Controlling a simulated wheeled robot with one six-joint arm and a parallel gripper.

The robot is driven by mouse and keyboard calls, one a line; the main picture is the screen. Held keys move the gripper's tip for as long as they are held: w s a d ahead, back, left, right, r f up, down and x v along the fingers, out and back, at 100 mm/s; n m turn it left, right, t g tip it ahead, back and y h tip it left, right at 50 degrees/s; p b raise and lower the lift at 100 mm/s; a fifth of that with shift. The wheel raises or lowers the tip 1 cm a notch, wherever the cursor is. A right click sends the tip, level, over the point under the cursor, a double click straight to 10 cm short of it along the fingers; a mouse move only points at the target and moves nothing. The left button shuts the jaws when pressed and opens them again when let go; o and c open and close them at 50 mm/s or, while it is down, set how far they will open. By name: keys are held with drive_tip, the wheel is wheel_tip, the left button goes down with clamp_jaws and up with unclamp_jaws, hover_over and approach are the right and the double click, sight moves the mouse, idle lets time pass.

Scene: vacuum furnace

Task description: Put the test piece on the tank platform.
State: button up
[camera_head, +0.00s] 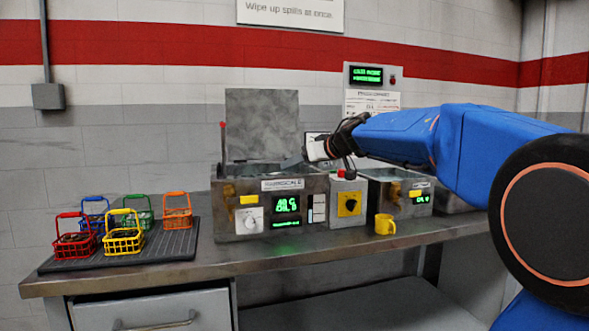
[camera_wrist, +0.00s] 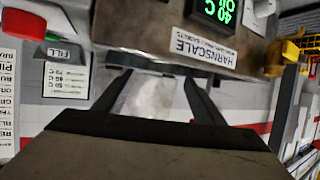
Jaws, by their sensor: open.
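The tank (camera_head: 270,208) is a metal box on the bench, labelled HARNSCALE, with a lit green display and a knob on its front. Its label side also shows in the wrist view (camera_wrist: 150,30). A grey mottled lid (camera_head: 262,125) stands upright at its back. My gripper (camera_head: 292,163) is over the tank's right part, at about rim height. In the wrist view my gripper (camera_wrist: 153,88) has two dark fingers apart, with only a pale mottled surface showing between them. I cannot make out the test piece or the platform inside the tank.
Several coloured wire baskets, including a yellow one (camera_head: 123,238), stand on a dark mat (camera_head: 165,246) at left. A switch box (camera_head: 348,203) and a second unit (camera_head: 402,193) stand right of the tank. A yellow mug (camera_head: 384,225) sits near the bench's front edge.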

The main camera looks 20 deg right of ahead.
drive_tip(key=shift+s+d+r, duration=0.1)
drive_tip(key=shift+s, duration=0.1)
